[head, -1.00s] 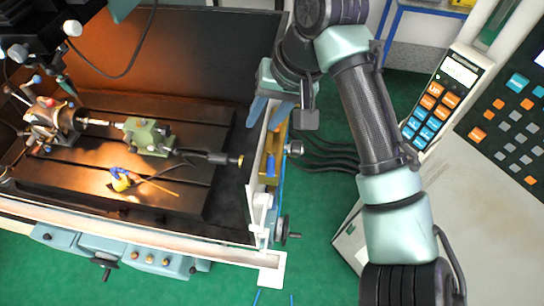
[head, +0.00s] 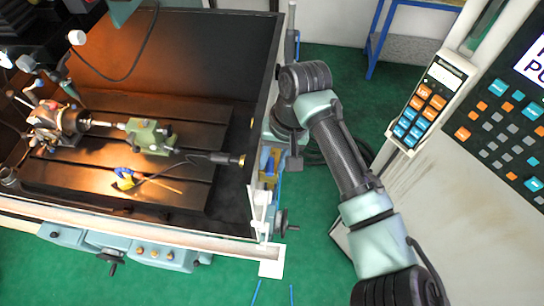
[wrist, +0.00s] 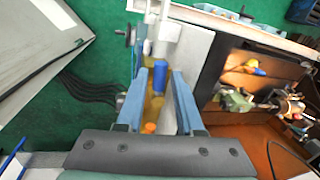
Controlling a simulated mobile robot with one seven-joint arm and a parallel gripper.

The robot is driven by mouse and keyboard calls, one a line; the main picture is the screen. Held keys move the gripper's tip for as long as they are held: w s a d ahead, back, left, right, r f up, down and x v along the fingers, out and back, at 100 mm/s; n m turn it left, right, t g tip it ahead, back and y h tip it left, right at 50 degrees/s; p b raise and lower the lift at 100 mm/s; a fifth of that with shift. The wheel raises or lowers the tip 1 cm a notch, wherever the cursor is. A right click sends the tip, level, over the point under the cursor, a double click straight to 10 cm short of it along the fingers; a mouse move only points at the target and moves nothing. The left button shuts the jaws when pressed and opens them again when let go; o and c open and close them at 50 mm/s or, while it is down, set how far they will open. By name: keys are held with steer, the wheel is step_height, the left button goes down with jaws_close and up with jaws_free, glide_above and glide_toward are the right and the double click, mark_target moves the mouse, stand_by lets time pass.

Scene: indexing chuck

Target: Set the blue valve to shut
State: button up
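My gripper (wrist: 160,73) is open in the wrist view, with its two blue-grey fingers apart. Beyond and between the fingers is a blue cylindrical part (wrist: 161,52) with yellow parts around it, by the machine's outer side wall. I cannot tell whether it is the blue valve or whether it is open or shut. No contact with it shows. In the head view the yellow and blue parts by the wall (head: 268,165) are small and partly covered by my arm. Another blue and yellow item (head: 126,179) lies inside the machine tray; its kind is unclear.
The machine's side wall (head: 262,110) rises beside my arm. A handwheel (head: 281,221) sticks out below. A control panel (head: 490,130) with a handheld keypad (head: 428,100) stands at right. Black hoses (wrist: 92,92) run near the floor. Green floor lies open in front.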

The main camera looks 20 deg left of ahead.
steer(key=shift+a+f, duration=0.1)
steer(key=shift+f, duration=0.45)
jaws_close()
steer(key=shift+s+a+r+m+p, duration=0.2)
steer(key=shift+m+p, duration=0.2)
steer(key=shift+p, duration=0.15)
steer(key=shift+a+f+m, duration=0.1)
steer(key=shift+f+m, duration=0.05)
steer(key=shift+m, duration=0.25)
steer(key=shift+w, duration=0.1)
jaws_free()
